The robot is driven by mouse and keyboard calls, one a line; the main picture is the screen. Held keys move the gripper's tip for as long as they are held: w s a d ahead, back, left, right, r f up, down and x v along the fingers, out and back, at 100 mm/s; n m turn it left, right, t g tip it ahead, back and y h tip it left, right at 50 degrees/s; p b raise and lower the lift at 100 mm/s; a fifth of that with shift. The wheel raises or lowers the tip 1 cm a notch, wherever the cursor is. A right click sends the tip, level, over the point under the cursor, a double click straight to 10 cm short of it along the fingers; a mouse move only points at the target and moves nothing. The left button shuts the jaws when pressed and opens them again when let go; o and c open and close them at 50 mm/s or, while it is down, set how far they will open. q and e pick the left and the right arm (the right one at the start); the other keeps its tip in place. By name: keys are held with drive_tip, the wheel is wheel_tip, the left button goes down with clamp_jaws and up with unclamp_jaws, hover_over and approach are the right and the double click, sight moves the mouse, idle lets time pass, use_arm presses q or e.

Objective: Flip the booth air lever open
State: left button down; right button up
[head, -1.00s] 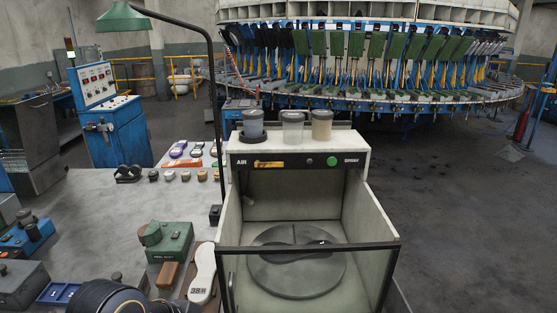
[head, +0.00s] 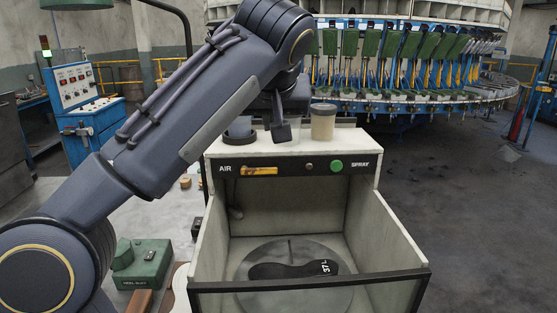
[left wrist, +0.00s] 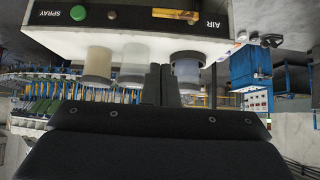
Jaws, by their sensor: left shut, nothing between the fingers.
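The air lever (head: 259,170) is a small orange-yellow handle on the booth's dark front strip, lying horizontally just right of the AIR label. It also shows upside down near the top of the left wrist view (left wrist: 175,13). The spray booth (head: 213,225) is a pale open-fronted box. My left gripper (head: 281,133) hangs above the booth's top, among the cups, up and right of the lever and apart from it. Its dark fingers (left wrist: 161,84) are shut and empty in the left wrist view. My right gripper is out of view.
A beige cup (head: 323,124) stands on the booth top close to my gripper; my arm hides other cups there. A green SPRAY button (head: 336,165) is at the strip's right. A dark sole (head: 290,269) lies on the turntable inside. The floor at right is clear.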

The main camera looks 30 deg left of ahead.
use_arm(q)
drive_tip(key=shift+r, duration=0.1)
drive_tip(key=b, duration=0.1)
hover_over(259, 169)
drive_tip(key=d, duration=0.3)
drive_tip(key=f, duration=0.6)
drive_tip(key=shift+s+f, duration=0.2)
drive_tip(key=shift+f, duration=0.2)
drive_tip(key=f, duration=0.1)
drive_tip(key=f+b, duration=0.1)
drive_tip(key=shift+w+a+f, duration=0.15)
drive_tip(key=shift+w+f, duration=0.1)
drive_tip(key=shift+f, duration=0.95)
